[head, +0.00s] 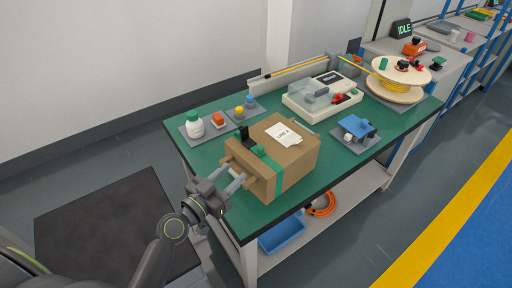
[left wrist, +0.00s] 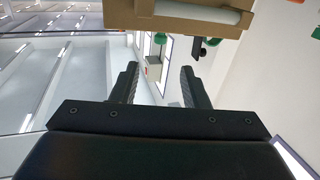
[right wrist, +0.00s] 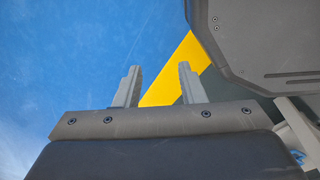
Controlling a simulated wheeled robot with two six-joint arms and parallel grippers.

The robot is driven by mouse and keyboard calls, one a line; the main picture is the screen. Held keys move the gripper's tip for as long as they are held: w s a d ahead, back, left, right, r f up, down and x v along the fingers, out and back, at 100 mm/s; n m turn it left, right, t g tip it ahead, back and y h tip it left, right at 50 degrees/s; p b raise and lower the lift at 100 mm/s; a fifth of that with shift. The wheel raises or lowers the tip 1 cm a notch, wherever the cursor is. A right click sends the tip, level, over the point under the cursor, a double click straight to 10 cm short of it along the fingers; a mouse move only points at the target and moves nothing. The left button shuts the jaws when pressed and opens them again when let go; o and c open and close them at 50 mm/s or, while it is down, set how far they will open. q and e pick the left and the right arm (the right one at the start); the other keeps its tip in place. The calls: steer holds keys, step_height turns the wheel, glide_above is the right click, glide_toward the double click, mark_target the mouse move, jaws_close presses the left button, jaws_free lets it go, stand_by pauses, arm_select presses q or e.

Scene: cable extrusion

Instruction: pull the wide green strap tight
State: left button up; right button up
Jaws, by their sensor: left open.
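A brown cardboard box (head: 285,150) with a white label sits on the green table. The wide green strap (head: 278,181) runs down its near face, and a green and black fitting (head: 246,142) sits on the box's left top edge. A pale bar between wooden brackets (head: 252,185) sticks out from its left side. My left gripper (head: 240,176) is open beside that bar. In the left wrist view the box and bar (left wrist: 200,12) lie beyond the open fingers (left wrist: 159,78), with nothing between them. My right gripper (right wrist: 158,75) is open and empty over the floor.
Bottles (head: 194,124) and small parts stand on grey mats behind the box. A clear-lidded machine (head: 320,95) stands behind it, and a blue clamp (head: 357,127) to its right. A cable spool (head: 398,80) is at the far right. The table's front right is clear.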

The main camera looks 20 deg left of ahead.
mark_target(259, 150)
arm_select(q)
steer(key=p+x, duration=0.2)
steer(key=x, duration=0.7)
steer(key=shift+w, duration=0.2)
steer(key=shift+x, duration=0.8)
steer(key=shift+d, duration=0.1)
arm_select(e)
steer(key=w+r, duration=0.1)
steer(key=w+d+r, duration=0.1)
steer(key=r, duration=0.1)
arm_select(q)
steer(key=shift+f, duration=0.1)
jaws_close()
arm_select(e)
steer(key=shift+w, duration=0.2)
arm_select(q)
steer(key=shift+s, duration=0.1)
arm_select(e)
steer(key=shift+a, duration=0.1)
